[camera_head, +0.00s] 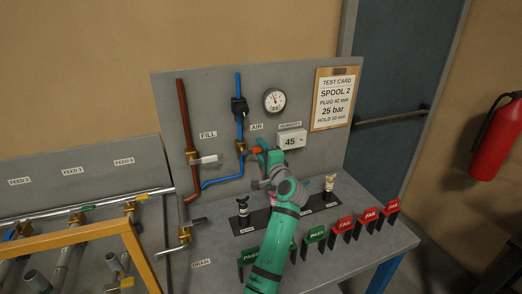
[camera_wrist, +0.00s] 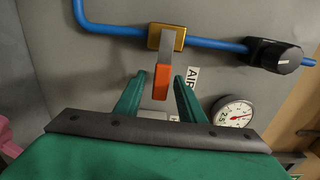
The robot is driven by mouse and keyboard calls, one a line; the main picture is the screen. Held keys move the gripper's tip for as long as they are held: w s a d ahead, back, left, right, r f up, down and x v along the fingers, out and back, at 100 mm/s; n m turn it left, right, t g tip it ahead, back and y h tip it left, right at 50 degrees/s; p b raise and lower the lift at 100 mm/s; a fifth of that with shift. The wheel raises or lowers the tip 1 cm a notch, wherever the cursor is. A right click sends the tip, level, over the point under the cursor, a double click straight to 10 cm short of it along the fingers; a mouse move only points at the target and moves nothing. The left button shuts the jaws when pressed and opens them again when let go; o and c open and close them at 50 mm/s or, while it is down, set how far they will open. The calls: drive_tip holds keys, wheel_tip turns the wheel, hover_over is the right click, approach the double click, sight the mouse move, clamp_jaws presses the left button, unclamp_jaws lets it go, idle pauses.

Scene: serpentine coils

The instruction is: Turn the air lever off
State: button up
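The air valve is a brass block (camera_wrist: 180,41) on a blue pipe (camera_wrist: 112,30), beside the AIR label (camera_head: 256,127). Its lever (camera_wrist: 162,84) has a grey arm and an orange-red grip, and stands across the pipe. In the head view the lever points right from the brass valve (camera_head: 241,146). My gripper (camera_wrist: 162,75) is open, with one green finger on each side of the orange grip. Gaps show between both fingers and the grip. In the head view my gripper (camera_head: 260,151) is at the lever's right end and partly hides it.
The FILL lever (camera_head: 206,159) on the red-brown pipe is to the left. A black knob (camera_head: 239,106) and a pressure gauge (camera_head: 274,100) are above. A humidity display (camera_head: 292,139) is close right of my gripper. PASS and FAIL blocks (camera_head: 344,224) stand on the bench below.

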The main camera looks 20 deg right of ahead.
drive_tip(key=s, duration=1)
drive_tip(key=shift+s+d, duration=0.25)
drive_tip(key=shift+s, duration=0.15)
